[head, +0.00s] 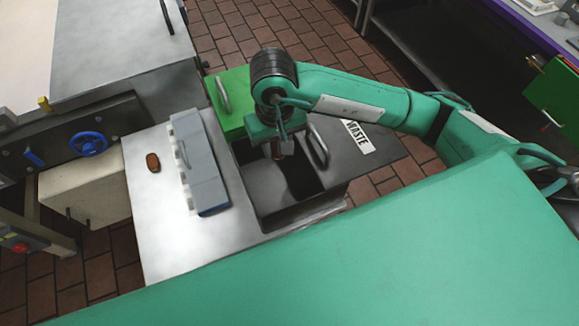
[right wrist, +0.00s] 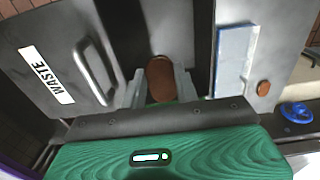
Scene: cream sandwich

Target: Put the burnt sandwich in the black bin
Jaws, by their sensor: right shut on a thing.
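My right gripper (head: 277,150) reaches in from the right over the open black bin (head: 262,178). It is shut on a small brown sandwich (right wrist: 160,77), whose sides touch both fingers in the right wrist view. The held sandwich is over the bin's opening, and only a sliver of it shows in the head view. The bin's lid (head: 370,155) is swung open to the right and carries a WASTE label; it also shows in the right wrist view (right wrist: 95,70). I cannot tell how burnt the held sandwich is. My left gripper is out of view.
A second brown sandwich (head: 153,162) lies on the steel counter (head: 150,225) left of the bin. A grey-blue box-like piece (head: 200,165) with a handle stands between them. A green lid (head: 229,102) is behind the bin. A machine with a blue wheel (head: 88,143) is at left.

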